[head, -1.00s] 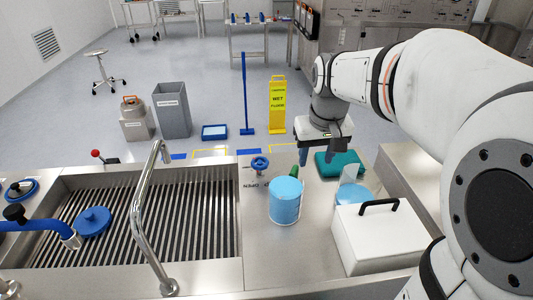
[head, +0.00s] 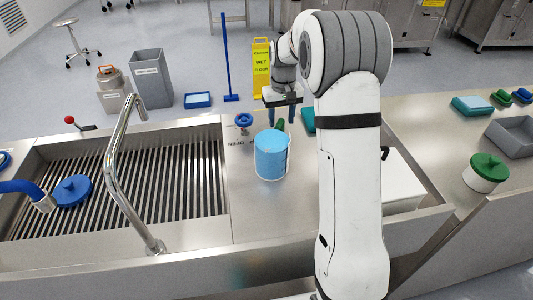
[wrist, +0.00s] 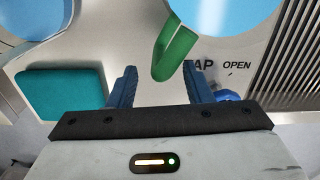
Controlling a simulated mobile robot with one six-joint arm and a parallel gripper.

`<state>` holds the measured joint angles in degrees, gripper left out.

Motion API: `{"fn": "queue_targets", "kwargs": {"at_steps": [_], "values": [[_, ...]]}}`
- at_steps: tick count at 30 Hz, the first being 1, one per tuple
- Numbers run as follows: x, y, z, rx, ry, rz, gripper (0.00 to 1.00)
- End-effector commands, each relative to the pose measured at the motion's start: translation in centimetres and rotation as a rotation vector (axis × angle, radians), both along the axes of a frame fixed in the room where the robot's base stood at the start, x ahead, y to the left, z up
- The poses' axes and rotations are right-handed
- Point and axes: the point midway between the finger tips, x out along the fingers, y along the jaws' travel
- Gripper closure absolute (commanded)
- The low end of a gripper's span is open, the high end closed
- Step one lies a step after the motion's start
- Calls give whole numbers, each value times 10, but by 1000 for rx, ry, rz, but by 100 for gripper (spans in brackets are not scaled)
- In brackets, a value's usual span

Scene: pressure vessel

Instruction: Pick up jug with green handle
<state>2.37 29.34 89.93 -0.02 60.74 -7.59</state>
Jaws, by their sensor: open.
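The jug (head: 270,158) is a light blue cylinder standing upright on the steel counter. Its green handle (head: 280,125) shows at its far side. My gripper (head: 281,112) is open and empty just behind the jug, pointing down. In the wrist view the green handle (wrist: 176,50) reaches toward the gap between the fingertips of my gripper (wrist: 159,72). Part of the blue jug body (wrist: 240,12) shows at the top. I cannot tell whether the handle lies between the fingers in depth.
A teal block (wrist: 62,93) lies left of my fingers in the wrist view. A blue valve wheel (head: 243,120) stands left of the jug. A sink with a curved faucet (head: 116,140) is farther left. A white box (head: 404,180) is partly hidden behind my arm.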

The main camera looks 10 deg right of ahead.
Motion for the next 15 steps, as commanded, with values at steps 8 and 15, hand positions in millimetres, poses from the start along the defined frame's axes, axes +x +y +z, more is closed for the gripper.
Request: {"fn": "queue_targets", "kwargs": {"at_steps": [8,15], "values": [[0,0,-36,0,2,-1,54],[0,0,-39,0,0,-1,54]]}}
